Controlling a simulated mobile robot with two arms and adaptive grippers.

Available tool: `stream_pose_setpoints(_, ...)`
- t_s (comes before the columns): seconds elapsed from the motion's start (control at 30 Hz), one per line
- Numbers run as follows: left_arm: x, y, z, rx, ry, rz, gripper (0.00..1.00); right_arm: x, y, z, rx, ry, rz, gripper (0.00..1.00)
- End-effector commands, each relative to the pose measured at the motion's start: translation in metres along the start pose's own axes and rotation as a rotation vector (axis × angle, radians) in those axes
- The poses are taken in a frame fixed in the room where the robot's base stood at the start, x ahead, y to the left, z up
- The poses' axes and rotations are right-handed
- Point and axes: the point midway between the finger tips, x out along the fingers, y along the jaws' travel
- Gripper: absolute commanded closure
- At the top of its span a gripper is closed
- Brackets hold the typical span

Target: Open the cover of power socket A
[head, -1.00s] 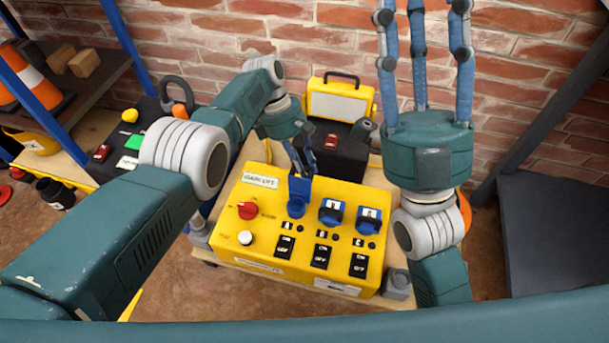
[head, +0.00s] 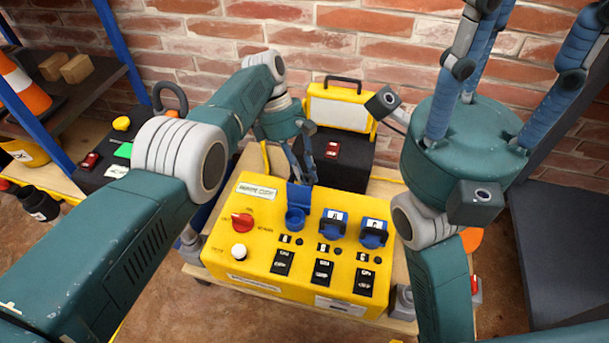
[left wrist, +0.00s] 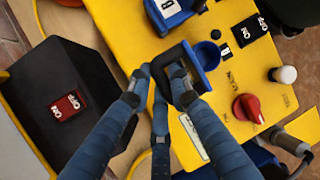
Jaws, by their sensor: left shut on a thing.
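Power socket A (head: 296,218) is the leftmost of the blue sockets on the yellow panel box (head: 232,262). Its blue cover (head: 298,194) stands raised at the back of the round socket, so the socket opening shows. In the left wrist view the raised cover (left wrist: 203,54) is beside the round socket (left wrist: 208,56). My left gripper (head: 307,172) is behind the panel's rear edge, shut on the cover; in the left wrist view its fingertips (left wrist: 162,82) meet at the cover. My right gripper (head: 530,25) points up at the right, empty, its fingers apart and tips cut off.
Two more blue-covered sockets (head: 352,228) have their covers down. A red knob (head: 242,219), a white button (head: 239,252) and black switches (head: 323,272) are on the panel. Behind stand a black box (head: 346,160) with a red switch and a yellow lamp case (head: 340,106).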

Motion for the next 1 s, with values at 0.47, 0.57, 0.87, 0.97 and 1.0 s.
stream_pose_setpoints(0.47,0.0,-0.001,-0.002,-0.002,0.004,-0.003,0.73,0.0,0.0,0.0,0.001,0.0,0.0,0.6)
stream_pose_setpoints(0.57,-0.001,-0.001,-0.001,-0.001,0.003,-0.002,0.73,0.0,0.001,0.001,-0.001,-0.005,0.002,0.6)
stream_pose_setpoints(0.87,-0.018,-0.004,0.006,0.001,0.001,0.001,0.73,0.0,0.0,0.001,0.0,-0.003,0.001,0.6)
stream_pose_setpoints(0.97,-0.035,-0.008,0.013,0.002,0.002,0.005,0.73,0.0,0.0,0.001,0.0,-0.003,0.001,0.6)
stream_pose_setpoints(1.0,-0.044,-0.01,0.016,0.001,0.001,0.004,0.73,0.0,0.0,0.001,0.0,-0.003,0.001,0.6)
